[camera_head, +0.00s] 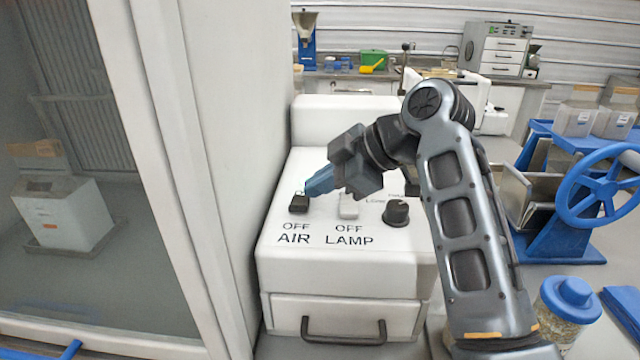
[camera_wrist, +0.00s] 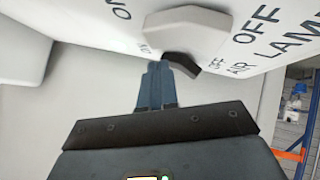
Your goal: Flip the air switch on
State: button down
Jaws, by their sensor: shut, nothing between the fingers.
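The air switch is a small dark rocker (camera_head: 299,204) on the sloped top of a white control box (camera_head: 330,267), above the words "OFF" and "AIR". My gripper (camera_head: 310,188) is shut and empty, its blue fingers reaching down-left to the far side of this switch. In the wrist view the shut fingertips (camera_wrist: 156,66) are at the "ON" end of the dark rocker (camera_wrist: 183,63). I cannot tell whether they touch it. The fingers partly hide the "ON" mark in the head view.
A pale lamp switch (camera_head: 348,207) and a dark knob (camera_head: 396,213) sit right of the air switch. A white wall post (camera_head: 235,130) stands close on the left. A blue handwheel (camera_head: 600,187) and blue-lidded jar (camera_head: 570,300) are at the right.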

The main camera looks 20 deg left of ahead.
jog(key=shift+s, duration=0.15)
jog(key=shift+s+d+r+p, duration=0.2)
jog(key=shift+s+p, duration=0.25)
jog(key=shift+s, duration=0.15)
